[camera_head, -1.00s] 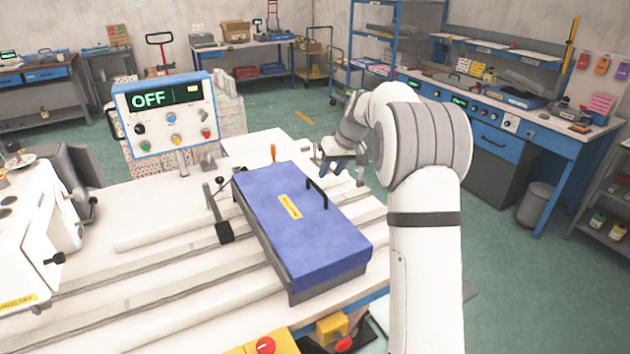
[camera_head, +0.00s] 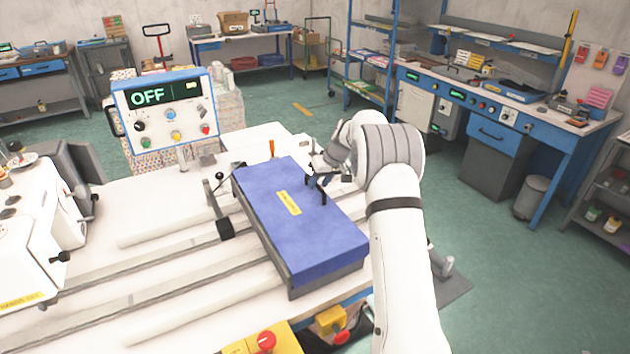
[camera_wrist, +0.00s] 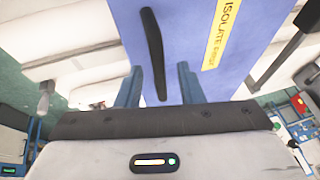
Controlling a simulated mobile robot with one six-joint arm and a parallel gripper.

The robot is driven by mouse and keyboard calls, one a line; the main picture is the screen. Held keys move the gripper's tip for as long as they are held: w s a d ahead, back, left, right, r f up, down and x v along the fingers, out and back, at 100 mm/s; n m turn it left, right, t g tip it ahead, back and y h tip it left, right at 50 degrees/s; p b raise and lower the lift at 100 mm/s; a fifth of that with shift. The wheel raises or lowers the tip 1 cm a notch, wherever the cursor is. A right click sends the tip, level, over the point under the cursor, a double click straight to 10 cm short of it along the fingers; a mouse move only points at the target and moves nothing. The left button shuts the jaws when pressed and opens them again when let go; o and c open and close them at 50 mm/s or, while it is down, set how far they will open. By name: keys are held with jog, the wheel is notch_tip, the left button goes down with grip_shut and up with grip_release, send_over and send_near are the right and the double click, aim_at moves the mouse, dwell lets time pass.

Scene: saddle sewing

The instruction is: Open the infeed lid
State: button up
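The infeed lid (camera_head: 298,232) is a blue flat cover with a yellow label, lying shut on a grey box on the machine table. Its black bar handle (camera_head: 322,192) stands on the right part of the lid. In the wrist view the handle (camera_wrist: 153,45) runs up from between the fingers, beside the blue lid surface (camera_wrist: 190,30). My gripper (camera_head: 318,182) is at the handle, over the lid's right edge. In the wrist view my gripper (camera_wrist: 160,88) has its two blue fingers apart, one on each side of the handle, with gaps showing.
A control panel (camera_head: 165,112) reading OFF stands behind the table at left. A black lever (camera_head: 222,205) is by the lid's left side. A red button on a yellow box (camera_head: 266,342) is at the front. White machinery (camera_head: 30,235) stands at far left.

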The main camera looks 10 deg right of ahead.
grip_shut()
dwell(0.3)
